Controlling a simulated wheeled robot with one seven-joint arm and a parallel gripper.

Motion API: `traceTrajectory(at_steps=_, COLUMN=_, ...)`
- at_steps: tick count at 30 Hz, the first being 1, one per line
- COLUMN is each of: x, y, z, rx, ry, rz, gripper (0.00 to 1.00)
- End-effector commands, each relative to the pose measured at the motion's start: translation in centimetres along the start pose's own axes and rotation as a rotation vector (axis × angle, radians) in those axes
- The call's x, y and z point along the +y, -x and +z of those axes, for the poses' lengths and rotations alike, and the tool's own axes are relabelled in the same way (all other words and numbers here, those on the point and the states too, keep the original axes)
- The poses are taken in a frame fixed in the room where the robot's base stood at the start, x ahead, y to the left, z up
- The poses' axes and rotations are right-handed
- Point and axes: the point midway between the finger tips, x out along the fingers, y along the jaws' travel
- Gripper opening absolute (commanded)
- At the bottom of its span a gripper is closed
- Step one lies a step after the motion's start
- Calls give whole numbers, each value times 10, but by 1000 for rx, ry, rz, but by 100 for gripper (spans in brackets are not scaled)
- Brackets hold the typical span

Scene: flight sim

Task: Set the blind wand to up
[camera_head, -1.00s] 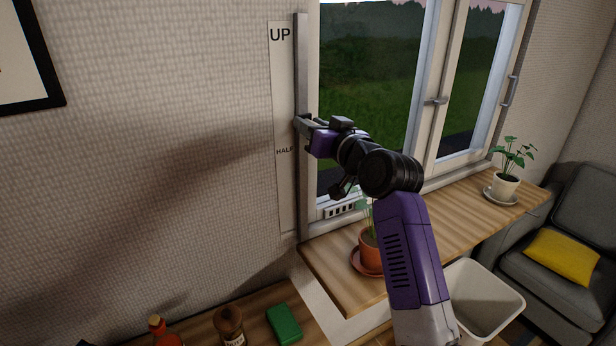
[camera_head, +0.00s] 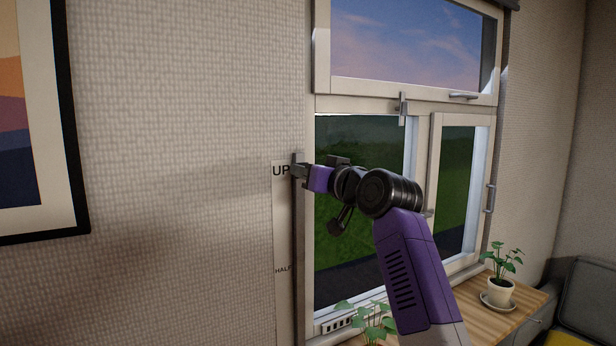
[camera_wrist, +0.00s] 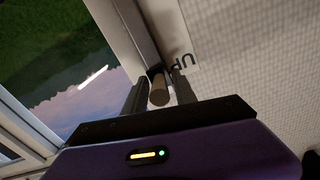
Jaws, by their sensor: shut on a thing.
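The blind wand (camera_wrist: 159,92) is a short brown, rounded piece between my fingers in the wrist view, in front of a vertical track (camera_head: 299,225) beside the window. A white label strip (camera_head: 284,225) left of the track reads UP at its top and HALF lower down. My gripper (camera_head: 297,170) is shut on the wand, level with the UP mark near the track's top. In the wrist view my gripper's fingers (camera_wrist: 160,88) stand on both sides of the wand, next to the UP lettering. In the head view the fingers hide the wand.
The window frame (camera_head: 308,250) stands just right of the track, with a small handle (camera_head: 403,108) above. Potted plants (camera_head: 502,290) stand on the wooden sill (camera_head: 530,297). A framed picture (camera_head: 78,150) hangs at left; the wall between is clear.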

Motion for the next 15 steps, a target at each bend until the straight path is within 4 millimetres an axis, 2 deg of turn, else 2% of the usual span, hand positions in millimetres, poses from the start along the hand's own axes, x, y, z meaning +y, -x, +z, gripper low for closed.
traceTrajectory(at_steps=1, x=-2, y=1, z=-9, rx=15, ry=-2, rz=-2, gripper=0)
traceTrajectory(at_steps=6, x=-2, y=1, z=-10, rx=18, ry=-1, rz=-2, gripper=0)
traceTrajectory(at_steps=7, x=-2, y=1, z=-10, rx=18, ry=-1, rz=-2, gripper=37)
traceTrajectory(at_steps=8, x=-2, y=1, z=-10, rx=19, ry=-1, rz=-2, gripper=41)
traceTrajectory(at_steps=15, x=-1, y=1, z=-6, rx=11, ry=0, rz=-1, gripper=41)
